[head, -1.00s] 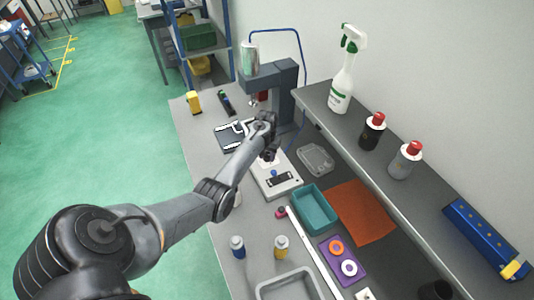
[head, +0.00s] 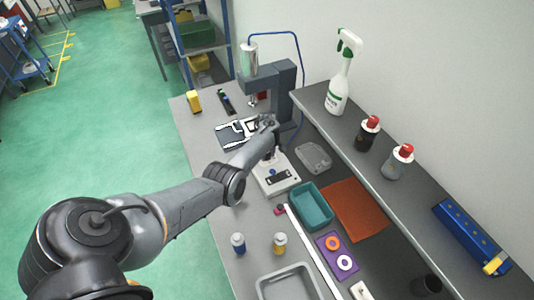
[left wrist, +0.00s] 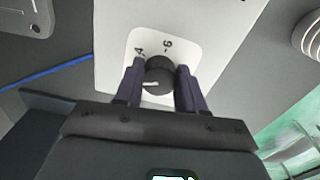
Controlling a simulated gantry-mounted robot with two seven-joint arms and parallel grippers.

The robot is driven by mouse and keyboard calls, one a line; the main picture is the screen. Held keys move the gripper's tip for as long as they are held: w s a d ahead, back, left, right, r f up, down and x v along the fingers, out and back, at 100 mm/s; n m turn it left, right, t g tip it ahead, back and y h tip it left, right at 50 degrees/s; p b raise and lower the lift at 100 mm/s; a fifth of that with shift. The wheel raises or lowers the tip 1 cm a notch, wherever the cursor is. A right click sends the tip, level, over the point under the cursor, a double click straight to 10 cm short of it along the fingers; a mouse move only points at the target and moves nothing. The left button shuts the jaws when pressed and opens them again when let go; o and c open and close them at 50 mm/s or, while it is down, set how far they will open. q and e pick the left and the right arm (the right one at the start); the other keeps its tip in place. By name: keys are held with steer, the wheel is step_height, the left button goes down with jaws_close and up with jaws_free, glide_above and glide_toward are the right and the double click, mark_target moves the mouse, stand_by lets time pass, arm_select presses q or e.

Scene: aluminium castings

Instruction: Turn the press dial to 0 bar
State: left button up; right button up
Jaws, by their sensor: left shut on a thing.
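In the left wrist view the dial (left wrist: 160,80) is a round dark knob on a pale plate with rounded corners, set in a light grey panel (left wrist: 210,28). The figures 4 and 6 show on the plate beside the knob. A white mark on the knob points to the left of the picture. My left gripper (left wrist: 160,86) is shut on the knob, one purple finger on each side. In the head view my left gripper (head: 270,154) is small and partly hidden by my wrist, at the far end of a pale box (head: 277,184). My right gripper is not in view.
The grey press (head: 284,92) stands just behind my wrist. A shelf (head: 385,195) with bottles runs along the wall. A blue hose (left wrist: 45,75) passes near the panel.

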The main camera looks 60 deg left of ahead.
arm_select(q)
steer(key=n, duration=0.3)
steer(key=shift+f+n, duration=0.1)
steer(key=shift+n, duration=0.3)
steer(key=n+b, duration=0.1)
steer(key=n, duration=0.1)
steer(key=shift+w+n, duration=0.1)
steer(key=shift+n, duration=0.2)
steer(key=n+b, duration=0.3)
steer(key=n, duration=0.2)
steer(key=shift+w+a+n, duration=0.1)
steer(key=shift+a+n, duration=0.05)
steer(key=shift+n, duration=0.25)
steer(key=shift+n+b, duration=0.35)
steer(key=shift+n, duration=0.45)
steer(key=o, duration=1.1)
steer(key=shift+c, duration=0.2)
